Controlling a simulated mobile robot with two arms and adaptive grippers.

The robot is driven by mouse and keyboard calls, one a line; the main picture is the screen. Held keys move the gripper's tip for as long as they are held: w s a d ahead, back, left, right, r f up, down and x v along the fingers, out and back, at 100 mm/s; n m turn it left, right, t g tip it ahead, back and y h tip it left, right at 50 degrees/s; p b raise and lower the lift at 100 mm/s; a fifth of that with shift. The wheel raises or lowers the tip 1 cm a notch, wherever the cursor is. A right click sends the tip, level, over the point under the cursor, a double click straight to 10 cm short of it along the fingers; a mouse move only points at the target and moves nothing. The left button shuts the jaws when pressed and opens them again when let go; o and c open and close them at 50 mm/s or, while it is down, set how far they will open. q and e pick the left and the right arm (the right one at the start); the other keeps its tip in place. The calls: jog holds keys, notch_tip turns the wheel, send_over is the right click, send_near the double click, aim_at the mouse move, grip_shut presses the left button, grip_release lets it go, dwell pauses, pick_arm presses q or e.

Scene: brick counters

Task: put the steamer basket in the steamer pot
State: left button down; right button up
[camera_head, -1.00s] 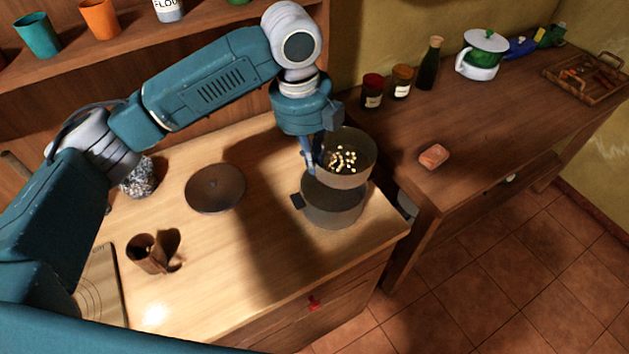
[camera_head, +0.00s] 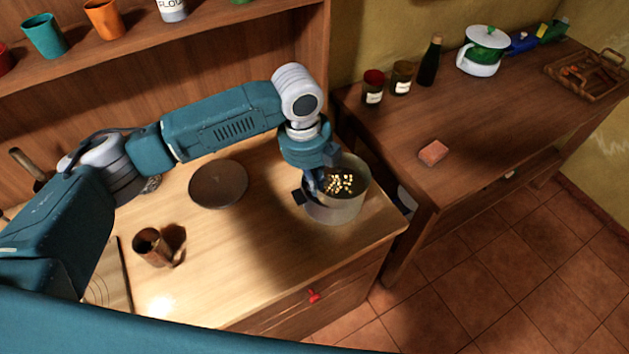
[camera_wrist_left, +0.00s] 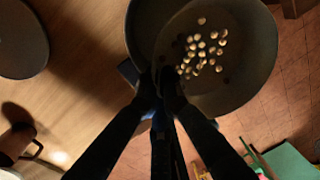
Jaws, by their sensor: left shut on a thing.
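The steamer basket (camera_head: 352,181) is a grey round container with several small pale pieces inside. It also shows in the left wrist view (camera_wrist_left: 252,62). The steamer pot (camera_head: 334,211) is a grey round pot near the counter's right end. The basket is low at the pot's mouth, appearing at least partly inside; I cannot tell whether it rests on the bottom. In the left wrist view a crescent of the pot (camera_wrist_left: 141,32) shows left of the basket. My left gripper (camera_head: 315,187) is shut on the basket's near-left edge. My right gripper is not in view.
A dark round lid-like disc (camera_head: 218,184) lies left of the pot. A brown mug (camera_head: 150,247) stands nearer the front. The darker counter on the right holds a sponge-like block (camera_head: 433,153), jars, a bottle (camera_head: 429,62) and a green-white pot (camera_head: 482,52).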

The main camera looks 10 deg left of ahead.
pick_arm(q)
jog(key=shift+f, duration=0.4)
jog(key=c, duration=2)
grip_release()
jog(key=shift+o, duration=0.4)
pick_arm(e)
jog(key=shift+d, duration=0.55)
pick_arm(q)
jog(key=shift+r, duration=0.15)
